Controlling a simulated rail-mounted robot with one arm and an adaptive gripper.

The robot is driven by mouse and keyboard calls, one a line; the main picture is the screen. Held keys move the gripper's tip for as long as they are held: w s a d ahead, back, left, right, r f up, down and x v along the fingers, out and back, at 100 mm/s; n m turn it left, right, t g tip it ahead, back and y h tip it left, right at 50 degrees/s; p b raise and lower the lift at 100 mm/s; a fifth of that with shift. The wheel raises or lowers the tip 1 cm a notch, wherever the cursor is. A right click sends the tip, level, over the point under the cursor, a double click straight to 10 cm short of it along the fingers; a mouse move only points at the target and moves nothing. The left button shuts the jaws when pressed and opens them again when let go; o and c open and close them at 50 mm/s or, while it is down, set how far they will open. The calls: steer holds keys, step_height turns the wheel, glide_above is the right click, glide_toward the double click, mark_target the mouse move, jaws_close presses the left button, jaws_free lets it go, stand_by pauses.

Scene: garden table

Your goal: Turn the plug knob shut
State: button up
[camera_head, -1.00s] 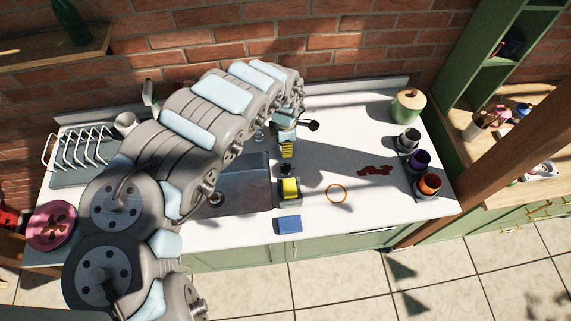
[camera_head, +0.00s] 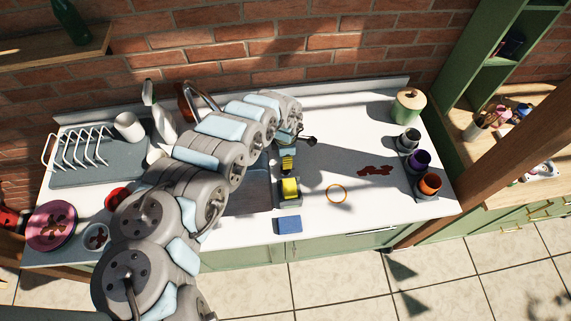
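My gripper (camera_head: 287,167) points down over the counter strip just right of the sink (camera_head: 248,192). Its yellow-and-black end is small in view, and I cannot tell whether the fingers are open or shut. A small dark knob at this spot is now hidden behind the gripper's end, so I cannot tell whether they touch or how the knob is turned. My arm covers the left and back of the sink, and its drain is hidden.
A yellow item in a dark holder (camera_head: 290,190) stands close in front of my gripper. A blue sponge (camera_head: 289,225) lies at the counter's front edge. A ring (camera_head: 336,194) and a red-brown stain (camera_head: 375,171) lie right. Cups (camera_head: 430,184) stand at the far right.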

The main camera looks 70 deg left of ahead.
steer(key=shift+f, duration=1.55)
steer(key=shift+s+f, duration=0.1)
steer(key=shift+f, duration=0.6)
jaws_close()
